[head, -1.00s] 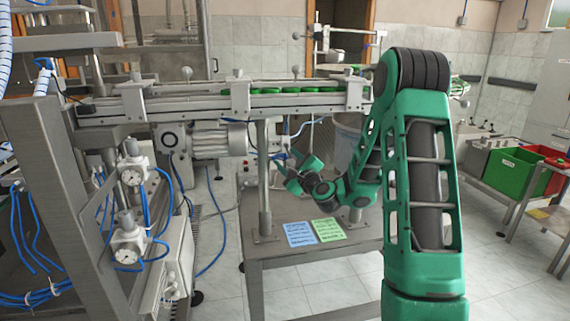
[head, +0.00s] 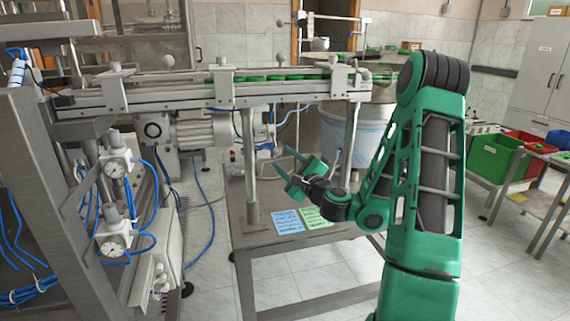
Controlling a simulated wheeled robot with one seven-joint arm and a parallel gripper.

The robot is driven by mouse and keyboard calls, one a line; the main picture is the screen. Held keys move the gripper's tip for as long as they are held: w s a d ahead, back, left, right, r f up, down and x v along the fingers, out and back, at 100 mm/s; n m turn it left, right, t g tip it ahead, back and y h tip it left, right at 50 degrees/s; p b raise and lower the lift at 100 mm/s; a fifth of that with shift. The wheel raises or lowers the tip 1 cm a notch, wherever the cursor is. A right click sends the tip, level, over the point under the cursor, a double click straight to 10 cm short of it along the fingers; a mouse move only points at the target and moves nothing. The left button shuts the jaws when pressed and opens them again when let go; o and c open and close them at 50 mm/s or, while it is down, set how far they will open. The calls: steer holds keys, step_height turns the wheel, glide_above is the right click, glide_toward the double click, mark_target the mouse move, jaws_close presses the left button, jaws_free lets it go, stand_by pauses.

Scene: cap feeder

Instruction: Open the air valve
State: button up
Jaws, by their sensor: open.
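My gripper (head: 282,158) is open and empty, its two green fingers spread and pointing up-left. It is in front of the conveyor, above the small table with the cards. My gripper is well to the right of the gauges and this fitting, touching neither.
A conveyor (head: 210,95) carrying green caps runs above my gripper. Below it is a metal table (head: 265,250) with a blue card (head: 287,221) and a green card (head: 313,216). A pale drum (head: 360,140) stands behind. Green (head: 493,158) and red bins are at the right.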

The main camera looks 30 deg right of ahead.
steer(key=shift+s+r, duration=0.1)
steer(key=shift+s, duration=0.45)
steer(key=shift+c, duration=0.3)
